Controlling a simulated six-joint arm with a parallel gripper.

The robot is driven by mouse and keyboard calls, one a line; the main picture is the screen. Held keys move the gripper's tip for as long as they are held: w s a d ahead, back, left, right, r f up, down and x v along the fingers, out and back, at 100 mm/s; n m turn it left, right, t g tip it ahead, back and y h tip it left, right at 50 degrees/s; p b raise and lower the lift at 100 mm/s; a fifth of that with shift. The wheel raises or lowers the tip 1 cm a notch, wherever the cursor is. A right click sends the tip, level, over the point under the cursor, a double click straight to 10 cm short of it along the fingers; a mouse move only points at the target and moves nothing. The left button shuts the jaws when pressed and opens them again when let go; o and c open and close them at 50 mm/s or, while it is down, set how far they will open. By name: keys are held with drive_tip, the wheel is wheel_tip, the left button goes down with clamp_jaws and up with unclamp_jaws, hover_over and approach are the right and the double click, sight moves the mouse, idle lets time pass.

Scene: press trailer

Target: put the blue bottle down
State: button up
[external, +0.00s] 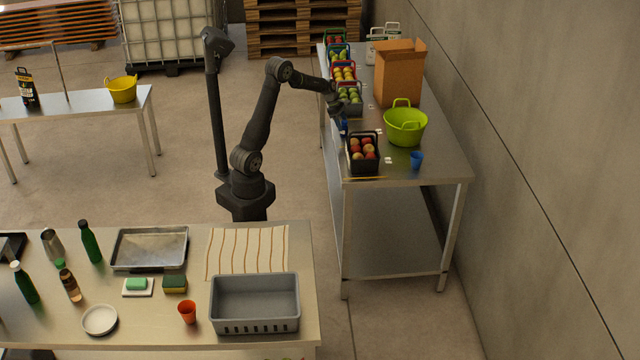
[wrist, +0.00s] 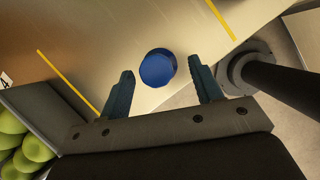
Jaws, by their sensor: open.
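The blue bottle (wrist: 158,68) shows in the wrist view as a round blue top above the metal table, between and just beyond the fingertips of my gripper (wrist: 162,66). The fingers are apart, with a visible gap on each side of the bottle. In the external view a bit of the blue bottle (external: 344,127) shows under my gripper (external: 341,121) at the left edge of the right-hand metal table (external: 440,163). Its lower part is hidden from above in the wrist view.
A crate of red fruit (external: 362,152) stands in front of the gripper, and a crate of green apples (external: 349,97) behind it. Yellow lines mark the table.

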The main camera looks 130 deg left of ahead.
drive_tip(key=a+v, duration=0.1)
drive_tip(key=v, duration=0.6)
drive_tip(key=shift+d+r, duration=0.35)
drive_tip(key=shift+d, duration=0.2)
drive_tip(key=shift+s+r, duration=0.25)
drive_tip(key=shift+r, duration=0.05)
drive_tip(key=shift+c, duration=0.6)
drive_tip(key=shift+r, duration=0.1)
